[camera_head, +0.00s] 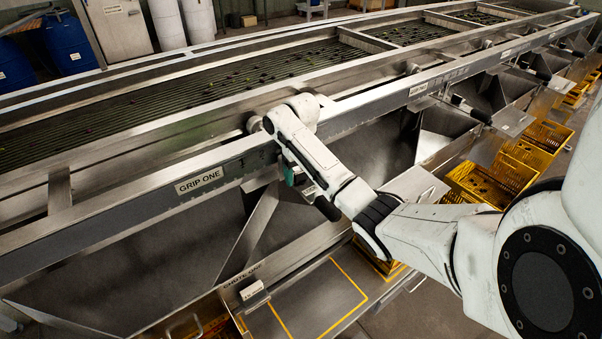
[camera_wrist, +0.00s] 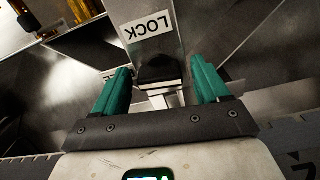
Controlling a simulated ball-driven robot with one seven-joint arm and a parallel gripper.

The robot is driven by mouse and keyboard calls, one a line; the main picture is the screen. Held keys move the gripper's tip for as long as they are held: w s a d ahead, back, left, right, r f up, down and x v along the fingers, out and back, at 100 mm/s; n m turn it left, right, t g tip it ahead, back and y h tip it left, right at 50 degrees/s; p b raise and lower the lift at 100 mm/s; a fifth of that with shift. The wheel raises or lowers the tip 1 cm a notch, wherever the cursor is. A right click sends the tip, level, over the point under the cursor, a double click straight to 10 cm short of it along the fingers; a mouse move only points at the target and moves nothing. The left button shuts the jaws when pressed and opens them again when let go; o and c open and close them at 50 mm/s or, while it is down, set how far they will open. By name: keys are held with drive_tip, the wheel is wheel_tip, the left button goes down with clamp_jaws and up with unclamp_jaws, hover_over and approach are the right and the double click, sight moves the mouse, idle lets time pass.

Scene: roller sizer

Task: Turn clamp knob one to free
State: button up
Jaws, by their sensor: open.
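In the wrist view a small black knob (camera_wrist: 161,71) sits on a pale metal stem, lined up between the two green fingertips. A white LOCK label (camera_wrist: 146,27) is just beyond it, its lettering upside down. My gripper (camera_wrist: 163,80) is open, with a visible gap on both sides of the knob. I cannot tell how deep the knob lies between the fingers. In the head view my gripper (camera_head: 289,172) is at the front rail, right of the GRIP ONE label (camera_head: 200,181), and my arm hides the knob. No FREE label shows.
A black handle (camera_head: 327,208) hangs just below my gripper. The long steel sizer (camera_head: 110,185) has open chutes along its front. Yellow crates (camera_head: 486,185) stand along the right. A yellow-outlined plate (camera_head: 310,300) lies by the CHUTE ONE label (camera_head: 243,277).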

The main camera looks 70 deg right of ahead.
drive_tip(key=c, duration=1.1)
drive_tip(key=shift+o, duration=0.2)
drive_tip(key=shift+r+p, duration=0.15)
drive_tip(key=shift+p, duration=0.15)
drive_tip(key=shift+n, duration=0.7)
drive_tip(key=o, duration=1.1)
drive_tip(key=shift+c, duration=0.2)
